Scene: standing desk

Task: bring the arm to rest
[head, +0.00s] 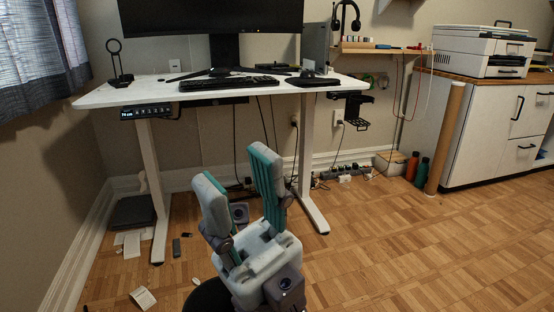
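My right gripper (238,178) rises from the bottom centre of the head view, its two grey and teal fingers pointing up. The fingers stand apart with nothing between them. It is in front of the standing desk (130,93), in the open space below and before the desk's front edge, touching nothing that I can see. My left gripper is not in the head view.
The desk holds a monitor (210,14) and a keyboard (229,83). Papers (143,297) lie on the floor at left. A cabinet (484,130) with a printer (480,50) stands at right. Bottles (411,167) stand beside it. The floor at right front is clear.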

